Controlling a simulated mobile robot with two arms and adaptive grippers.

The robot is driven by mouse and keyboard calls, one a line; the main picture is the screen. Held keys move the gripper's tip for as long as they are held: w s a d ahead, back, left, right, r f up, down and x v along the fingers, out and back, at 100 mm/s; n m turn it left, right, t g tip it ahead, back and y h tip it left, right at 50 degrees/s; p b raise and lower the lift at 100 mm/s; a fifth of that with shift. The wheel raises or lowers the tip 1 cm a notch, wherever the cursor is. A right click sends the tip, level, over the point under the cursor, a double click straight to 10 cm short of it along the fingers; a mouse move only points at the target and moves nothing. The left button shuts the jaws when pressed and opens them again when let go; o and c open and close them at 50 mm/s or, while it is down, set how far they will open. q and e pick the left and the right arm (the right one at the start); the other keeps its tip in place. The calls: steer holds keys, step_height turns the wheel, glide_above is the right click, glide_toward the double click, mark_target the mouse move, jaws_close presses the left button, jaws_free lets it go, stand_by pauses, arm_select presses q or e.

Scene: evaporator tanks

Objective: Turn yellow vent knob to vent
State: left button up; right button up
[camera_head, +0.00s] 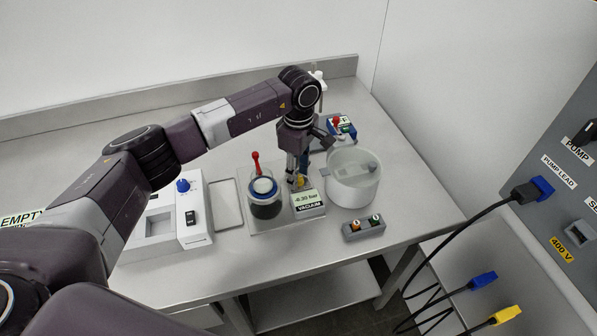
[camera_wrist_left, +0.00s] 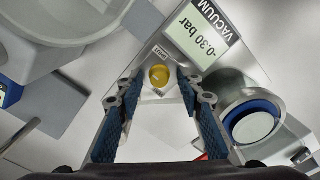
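The yellow vent knob (camera_wrist_left: 159,75) is round and sits on a small grey block with a label, beside the vacuum display (camera_wrist_left: 203,30). The display reads -0.30 bar in the wrist view. In the head view the knob (camera_head: 300,182) is partly hidden by my left gripper (camera_head: 296,178), which points down over it. In the wrist view my left gripper (camera_wrist_left: 157,90) is open, with blue-padded fingers on either side and the knob between or just beyond the tips. Gaps show between knob and fingers; contact is not visible. My right gripper is not in view.
A dark jar with a blue ring (camera_head: 265,195) and a red-handled part stand left of the display. A white round tub (camera_head: 352,180) stands close on the right. A grey box with two small knobs (camera_head: 363,228) is in front. A white device (camera_head: 188,215) is farther left.

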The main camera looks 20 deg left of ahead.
arm_select(q)
steer(key=shift+w, duration=0.1)
steer(key=c, duration=0.6)
jaws_close()
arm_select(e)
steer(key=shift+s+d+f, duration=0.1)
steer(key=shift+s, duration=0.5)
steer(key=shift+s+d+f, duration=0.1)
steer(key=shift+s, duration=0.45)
